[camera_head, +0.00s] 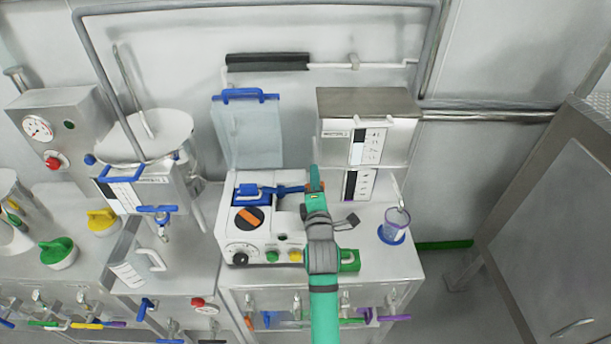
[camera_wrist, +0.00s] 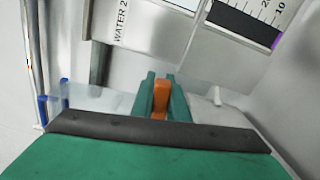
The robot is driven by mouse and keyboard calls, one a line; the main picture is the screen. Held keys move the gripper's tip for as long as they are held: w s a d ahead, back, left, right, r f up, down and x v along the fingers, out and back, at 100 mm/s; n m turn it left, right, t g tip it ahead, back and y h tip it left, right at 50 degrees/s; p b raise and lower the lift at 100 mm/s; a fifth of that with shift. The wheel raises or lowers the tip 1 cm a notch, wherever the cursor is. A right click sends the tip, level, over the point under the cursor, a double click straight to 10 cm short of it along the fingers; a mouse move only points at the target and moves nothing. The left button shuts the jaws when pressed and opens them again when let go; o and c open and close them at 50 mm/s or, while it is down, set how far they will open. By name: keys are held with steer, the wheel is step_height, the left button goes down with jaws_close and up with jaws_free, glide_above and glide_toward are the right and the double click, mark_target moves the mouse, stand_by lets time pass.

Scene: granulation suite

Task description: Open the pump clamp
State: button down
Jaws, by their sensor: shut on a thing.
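The white pump (camera_head: 235,225) stands on the steel bench, with an orange bar on its round dark pump head. The blue pump clamp (camera_head: 285,189) lies about level across its top and reaches right to my gripper (camera_head: 314,184). In the wrist view my gripper (camera_wrist: 161,97) is shut on an orange piece, the clamp handle (camera_wrist: 160,99), which stands between its two green fingers. In the head view my gripper hides most of this handle and part of the pump's right side.
A clear panel with a blue handle (camera_head: 246,135) stands upright behind the pump. A steel-topped box with labels (camera_head: 340,140) is close behind my gripper. A clear cup on a blue base (camera_head: 395,222) stands to the right. A steel hopper (camera_head: 150,135) is at the left.

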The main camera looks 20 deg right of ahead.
steer(key=c, duration=1.7)
jaws_free()
steer(key=shift+s, duration=0.1)
steer(key=v, duration=1)
steer(key=shift+s+a, duration=0.1)
steer(key=shift+s, duration=0.3)
steer(key=shift+c, duration=0.7)
